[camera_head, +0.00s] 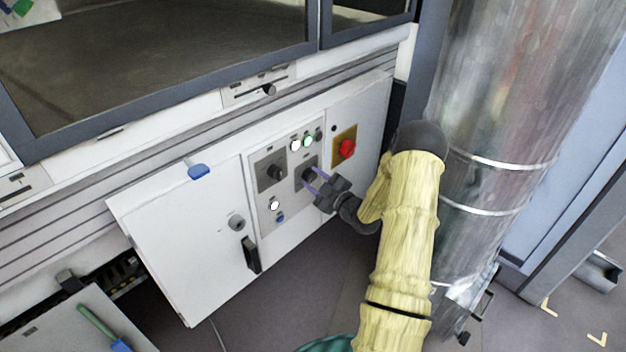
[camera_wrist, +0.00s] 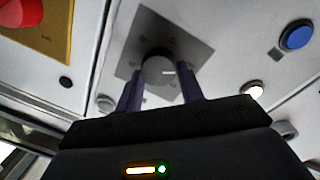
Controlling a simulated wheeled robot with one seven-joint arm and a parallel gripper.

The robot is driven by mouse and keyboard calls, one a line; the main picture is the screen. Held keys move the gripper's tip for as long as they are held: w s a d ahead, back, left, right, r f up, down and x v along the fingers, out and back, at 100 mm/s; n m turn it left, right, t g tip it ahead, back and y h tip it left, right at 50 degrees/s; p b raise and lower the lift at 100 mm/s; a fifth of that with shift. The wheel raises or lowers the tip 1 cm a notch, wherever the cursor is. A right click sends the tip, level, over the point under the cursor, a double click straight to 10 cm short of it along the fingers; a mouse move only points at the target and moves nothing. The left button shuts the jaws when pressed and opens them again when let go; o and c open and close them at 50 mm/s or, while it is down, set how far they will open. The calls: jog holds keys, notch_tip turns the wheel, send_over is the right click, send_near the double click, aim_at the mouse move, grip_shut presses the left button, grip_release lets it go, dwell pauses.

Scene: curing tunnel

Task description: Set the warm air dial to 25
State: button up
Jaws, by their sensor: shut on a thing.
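The dial that my gripper is on has a round knob (camera_wrist: 159,71) with a pale pointer mark, on a square grey plate (camera_wrist: 140,45) in the wrist view. The marks around it are too small to read. My gripper (camera_head: 306,179) is at this dial on the control panel, with its two purple fingers on either side of the knob. It is shut on the knob. In the head view the fingers and gripper body hide most of this dial. A second dark dial (camera_head: 275,172) sits to its left on its own grey plate.
A red switch (camera_head: 347,149) on a yellow plate is right of the dial. Several lamps and buttons, including a lit white one (camera_head: 274,205) and a blue one (camera_wrist: 296,37), are close by. A large metal duct (camera_head: 500,110) stands right of my arm.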

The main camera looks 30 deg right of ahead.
jog(key=shift+r+m+p, duration=0.15)
jog(key=shift+m+p, duration=0.2)
jog(key=shift+m, duration=0.05)
jog(key=shift+d+m+p, duration=0.1)
jog(key=shift+m+p, duration=0.35)
jog(key=shift+m, duration=0.15)
jog(key=m+p, duration=0.3)
jog(key=m, duration=0.1)
jog(key=shift+r+g, duration=0.1)
jog(key=shift+g, duration=0.2)
jog(key=m+p, duration=0.1)
jog(key=m, duration=0.1)
jog(key=shift+m, duration=0.3)
jog(key=shift+f+m+g+y+p, duration=0.2)
jog(key=shift+m+g+y+p, duration=0.1)
jog(key=shift+m+p, duration=0.9)
